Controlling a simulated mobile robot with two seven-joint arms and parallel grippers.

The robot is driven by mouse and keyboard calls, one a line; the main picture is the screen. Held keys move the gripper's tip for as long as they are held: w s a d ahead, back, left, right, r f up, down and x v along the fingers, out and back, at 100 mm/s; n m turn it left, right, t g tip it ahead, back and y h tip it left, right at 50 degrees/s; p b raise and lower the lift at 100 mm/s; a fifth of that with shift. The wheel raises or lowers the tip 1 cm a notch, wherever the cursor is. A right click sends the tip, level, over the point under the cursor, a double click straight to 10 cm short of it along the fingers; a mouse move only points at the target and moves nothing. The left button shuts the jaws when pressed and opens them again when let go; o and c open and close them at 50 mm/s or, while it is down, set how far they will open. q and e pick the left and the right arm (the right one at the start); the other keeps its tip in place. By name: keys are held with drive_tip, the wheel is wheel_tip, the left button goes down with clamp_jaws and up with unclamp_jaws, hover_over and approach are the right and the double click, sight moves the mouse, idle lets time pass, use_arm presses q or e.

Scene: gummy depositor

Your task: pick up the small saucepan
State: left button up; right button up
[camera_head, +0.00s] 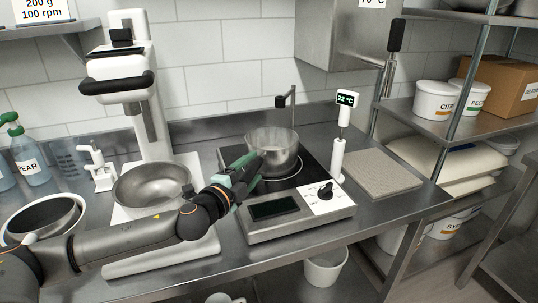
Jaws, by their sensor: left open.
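The small saucepan (285,153), round and greyish, stands upright on the dark cooktop of the hotplate (313,182). My left arm comes in from the lower left. My left gripper (256,162), with green and dark parts, is open at the near left side of the saucepan. It overlaps the saucepan's lower left wall in this view. The saucepan's handle cannot be made out apart from the dark fingers, and I cannot tell whether the fingers touch the saucepan. My right gripper is not in view.
A stand mixer (150,120) with a steel bowl (150,200) stands left of the hotplate. A thermometer probe (347,98) on a white stand and a thin black-tipped post (292,95) rise close to the saucepan. A flat grey board (378,175) lies to the right.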

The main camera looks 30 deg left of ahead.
use_arm(q)
clamp_jaws()
idle(0.6)
idle(0.8)
drive_tip(key=shift+w+r, duration=0.1)
drive_tip(key=shift+r, duration=0.1)
